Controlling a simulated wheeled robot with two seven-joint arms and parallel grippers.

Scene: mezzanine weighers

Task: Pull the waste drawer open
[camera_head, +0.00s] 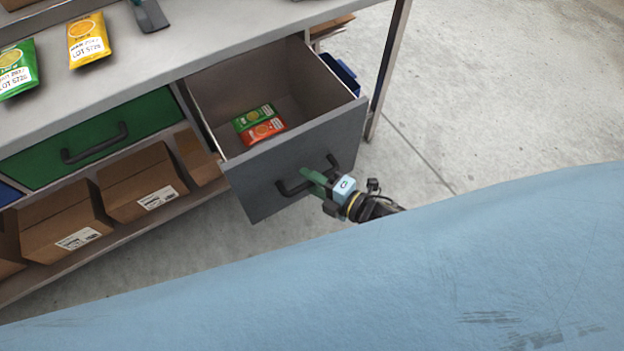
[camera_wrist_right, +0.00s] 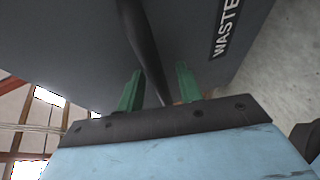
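The waste drawer (camera_head: 302,157) is grey and stands pulled well out of the bench; its inside shows. A green packet (camera_head: 254,117) and an orange-red packet (camera_head: 263,131) lie in it. Its front carries a dark bar handle (camera_head: 290,189) and, in the right wrist view, a WASTE label (camera_wrist_right: 226,28). My right gripper (camera_head: 308,175) is at the handle. In the right wrist view its green fingers (camera_wrist_right: 158,80) stand apart on either side of the handle (camera_wrist_right: 150,60), with a gap showing on the right side. My left gripper is not in view.
The benchtop (camera_head: 150,62) holds a green packet (camera_head: 17,70) and a yellow packet (camera_head: 88,40). A closed green drawer (camera_head: 92,138) is to the left. Cardboard boxes (camera_head: 140,183) fill the lower shelf. A blue bin (camera_head: 340,72) shows behind the open drawer. Floor at right is clear.

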